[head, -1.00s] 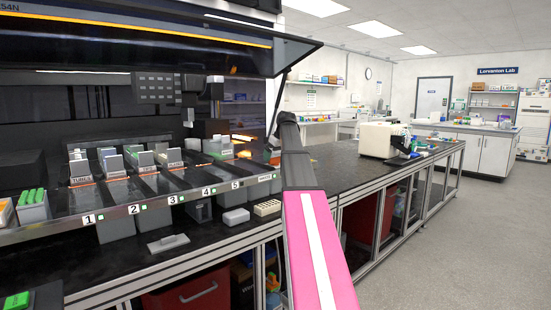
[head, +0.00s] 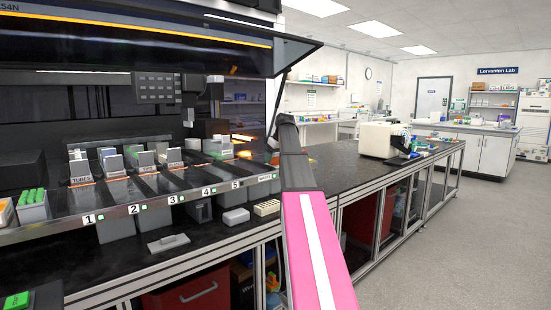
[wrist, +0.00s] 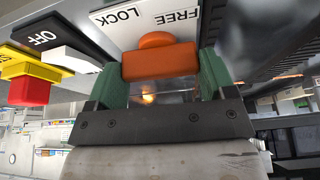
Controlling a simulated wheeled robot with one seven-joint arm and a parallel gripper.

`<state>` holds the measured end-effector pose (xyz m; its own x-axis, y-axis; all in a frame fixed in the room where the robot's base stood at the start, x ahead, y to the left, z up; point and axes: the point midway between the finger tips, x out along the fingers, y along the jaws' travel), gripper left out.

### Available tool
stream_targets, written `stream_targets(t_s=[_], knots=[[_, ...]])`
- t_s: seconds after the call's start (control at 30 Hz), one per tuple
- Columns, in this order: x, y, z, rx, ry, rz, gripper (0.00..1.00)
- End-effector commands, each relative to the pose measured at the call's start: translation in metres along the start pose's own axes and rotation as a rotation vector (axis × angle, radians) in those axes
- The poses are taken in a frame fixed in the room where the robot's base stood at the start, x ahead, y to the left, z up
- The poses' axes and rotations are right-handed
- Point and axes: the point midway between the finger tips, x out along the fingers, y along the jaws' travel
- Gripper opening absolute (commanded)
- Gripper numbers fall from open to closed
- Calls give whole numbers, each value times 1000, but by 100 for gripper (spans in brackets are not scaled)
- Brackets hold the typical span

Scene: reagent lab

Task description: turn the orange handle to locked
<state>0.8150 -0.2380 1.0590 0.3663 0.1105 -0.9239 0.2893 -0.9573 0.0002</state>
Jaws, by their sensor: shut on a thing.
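The orange handle (wrist: 160,62) is in the middle of the wrist view, a block with a rounded hub behind it. It sits in front of a white plate (wrist: 146,20) marked LOCK and FREE, which appears upside down. The handle lies between LOCK and FREE in the picture; I cannot tell which it points to. My gripper (wrist: 163,74) is shut on the handle, with a green finger on each side of it. In the head view my gripper is hidden behind or beyond my pink and grey arm.
In the wrist view a red button on a yellow base (wrist: 30,88) and a white rocker switch by an OFF plate (wrist: 42,38) are close at left. In the head view the instrument's numbered deck rail (head: 150,205) runs left of my arm, above the black bench (head: 190,252).

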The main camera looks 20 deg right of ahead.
Motion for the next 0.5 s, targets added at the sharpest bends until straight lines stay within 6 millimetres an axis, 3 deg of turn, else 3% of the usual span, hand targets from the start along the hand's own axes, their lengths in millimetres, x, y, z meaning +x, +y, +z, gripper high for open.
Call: stream_targets(t_s=[0.5], knots=[[0,-2,0,382,0,160,53]])
